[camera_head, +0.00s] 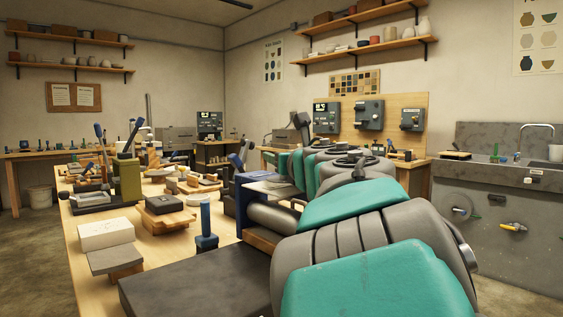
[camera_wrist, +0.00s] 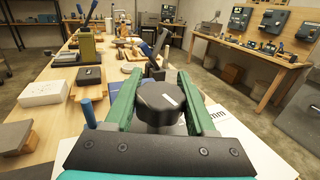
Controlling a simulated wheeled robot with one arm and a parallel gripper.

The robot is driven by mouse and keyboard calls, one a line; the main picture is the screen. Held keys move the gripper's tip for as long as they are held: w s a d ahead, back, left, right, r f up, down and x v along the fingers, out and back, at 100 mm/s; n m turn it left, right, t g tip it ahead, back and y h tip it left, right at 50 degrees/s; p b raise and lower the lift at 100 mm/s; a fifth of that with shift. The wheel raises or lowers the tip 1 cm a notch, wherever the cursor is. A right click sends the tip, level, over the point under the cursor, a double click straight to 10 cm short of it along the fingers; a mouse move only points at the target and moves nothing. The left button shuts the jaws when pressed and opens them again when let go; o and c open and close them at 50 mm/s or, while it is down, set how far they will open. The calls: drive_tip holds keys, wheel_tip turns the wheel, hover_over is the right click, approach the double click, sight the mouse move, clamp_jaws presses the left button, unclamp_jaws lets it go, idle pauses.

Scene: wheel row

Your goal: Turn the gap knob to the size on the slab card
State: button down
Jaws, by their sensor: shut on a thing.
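In the wrist view, a dark rounded knob (camera_wrist: 160,98) with a short white mark on its top sits between the two green fingers of my gripper (camera_wrist: 159,84). The fingers are shut on its sides. A white card (camera_wrist: 245,138) lies to the right, partly behind the right finger. Only the end of its print, "mm", shows; the number is hidden. In the head view, a blue-sided roller machine (camera_head: 229,203) stands on the table, partly behind my teal and grey arm. The knob cannot be made out there.
The wooden table (camera_head: 77,240) holds a dark slab (camera_head: 180,283), a blue-handled tool (camera_head: 206,225), a white block (camera_head: 106,234) and an olive tool holder (camera_head: 126,180). A bench with wall-mounted grey boxes (camera_head: 369,115) stands behind. A grey sink (camera_head: 500,184) is at the right.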

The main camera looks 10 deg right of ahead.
drive_tip(key=n+y, duration=0.1)
drive_tip(key=y, duration=0.1)
drive_tip(key=n+g+y+b, duration=0.1)
drive_tip(key=n+y+b, duration=0.1)
drive_tip(key=y, duration=0.1)
drive_tip(key=shift+s+a+f+n+g+y, duration=0.1)
drive_tip(key=shift+a+f+n+g+y, duration=0.05)
drive_tip(key=shift+a+n+g+y, duration=0.2)
drive_tip(key=shift+s+a+n+g+y+b, duration=0.1)
drive_tip(key=shift+a+n+g+y+b, duration=0.1)
drive_tip(key=shift+n+g+y+b, duration=0.4)
drive_tip(key=shift+s+a+n+g+y+b, duration=0.15)
drive_tip(key=shift+n+g+y, duration=0.2)
drive_tip(key=shift+n+y, duration=0.45)
drive_tip(key=shift+r+y, duration=0.2)
drive_tip(key=shift+y, duration=0.15)
drive_tip(key=shift+c, duration=1.1)
unclamp_jaws()
drive_tip(key=shift+w, duration=0.1)
drive_tip(key=b+v, duration=0.1)
drive_tip(key=v, duration=0.6)
drive_tip(key=shift+s+d, duration=0.25)
drive_tip(key=shift+s, duration=0.05)
